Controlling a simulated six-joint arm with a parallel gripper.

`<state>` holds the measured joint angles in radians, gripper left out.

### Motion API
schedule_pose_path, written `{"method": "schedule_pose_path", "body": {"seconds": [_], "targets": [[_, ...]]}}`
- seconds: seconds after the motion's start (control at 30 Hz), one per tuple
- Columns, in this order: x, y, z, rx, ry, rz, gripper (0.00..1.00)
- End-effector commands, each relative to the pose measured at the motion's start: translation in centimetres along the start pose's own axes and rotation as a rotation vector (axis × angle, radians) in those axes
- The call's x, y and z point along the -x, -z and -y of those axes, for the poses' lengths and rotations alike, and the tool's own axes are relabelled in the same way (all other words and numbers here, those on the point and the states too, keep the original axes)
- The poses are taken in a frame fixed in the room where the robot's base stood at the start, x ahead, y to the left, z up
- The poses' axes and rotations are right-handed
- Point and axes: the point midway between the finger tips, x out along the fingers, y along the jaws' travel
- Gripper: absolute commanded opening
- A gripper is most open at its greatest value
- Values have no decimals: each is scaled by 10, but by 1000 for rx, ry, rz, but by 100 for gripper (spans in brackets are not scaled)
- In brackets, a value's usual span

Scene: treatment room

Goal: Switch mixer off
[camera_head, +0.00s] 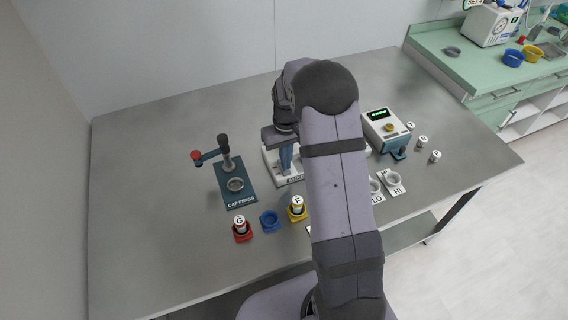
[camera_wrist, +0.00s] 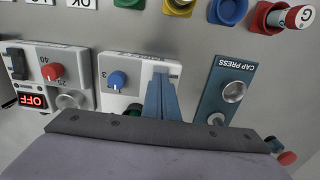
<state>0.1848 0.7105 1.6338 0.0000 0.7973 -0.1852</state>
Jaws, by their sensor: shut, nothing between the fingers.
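A white device (camera_head: 268,166) with a label too small to read stands mid-table, partly hidden behind my arm; it may be the mixer. The wrist view shows it upside down, with a blue knob (camera_wrist: 117,79) on its white panel (camera_wrist: 138,65). A green part (camera_wrist: 134,108) beside my fingers is mostly hidden. My gripper (camera_head: 287,172) is shut and empty, pointing down over this device. In the wrist view its blue-grey fingers (camera_wrist: 161,78) overlap the panel to the right of the knob; I cannot tell whether they touch it.
Another white device (camera_wrist: 70,60) has a red knob (camera_wrist: 52,72), a black switch (camera_wrist: 17,62) and a red OFF display (camera_wrist: 33,101). The cap press (camera_head: 237,190) stands left. Red (camera_head: 242,236), blue (camera_head: 270,221) and yellow (camera_head: 297,214) holders sit in front. The table's left side is clear.

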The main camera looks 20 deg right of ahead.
Motion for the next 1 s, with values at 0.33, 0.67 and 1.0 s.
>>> {"method": "schedule_pose_path", "body": {"seconds": [0.33, 0.67, 1.0], "targets": [[29, 0, 0, 0, 0, -1, 0], [52, 0, 0, 0, 0, 0, 0], [60, 0, 0, 0, 0, 0, 0]]}}
